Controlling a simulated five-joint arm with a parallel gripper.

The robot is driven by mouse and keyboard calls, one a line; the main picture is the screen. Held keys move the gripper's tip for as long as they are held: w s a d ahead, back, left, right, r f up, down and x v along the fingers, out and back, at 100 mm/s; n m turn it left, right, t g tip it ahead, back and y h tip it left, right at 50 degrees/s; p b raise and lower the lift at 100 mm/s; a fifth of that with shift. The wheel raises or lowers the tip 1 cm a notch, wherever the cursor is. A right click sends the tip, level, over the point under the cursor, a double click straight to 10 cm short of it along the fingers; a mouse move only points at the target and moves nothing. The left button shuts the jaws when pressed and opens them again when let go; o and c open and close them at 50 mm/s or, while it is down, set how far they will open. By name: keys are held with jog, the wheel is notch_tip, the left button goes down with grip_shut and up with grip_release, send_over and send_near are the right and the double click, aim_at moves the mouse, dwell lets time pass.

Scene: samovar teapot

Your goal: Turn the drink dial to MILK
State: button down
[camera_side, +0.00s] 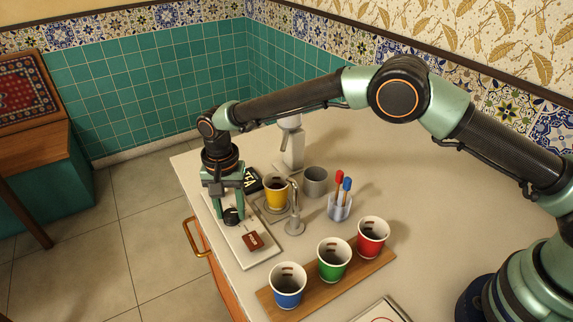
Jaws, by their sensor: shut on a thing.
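The drink dial (232,217) is a dark round knob on a pale panel (266,256) near the counter's left edge. My gripper (230,211) points down at it and is shut on the knob. The fingers partly hide the dial, and I cannot make out where it points. A black sign (251,180) with white lettering sits at the far end of the panel, partly behind the gripper. A red-brown block (253,241) with small pale lettering sits at the near end. Its lettering is too small to read.
A grey cup (315,181) and a pen holder (340,207) are to the right. Blue (288,286), green (334,261) and red (373,237) cups stand on a wooden board (312,291) in front.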

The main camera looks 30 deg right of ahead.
aim_at(230, 213)
jog(key=shift+w+r, duration=0.1)
jog(key=shift+c, duration=2.1)
grip_release()
notch_tip(230, 213, up, 12)
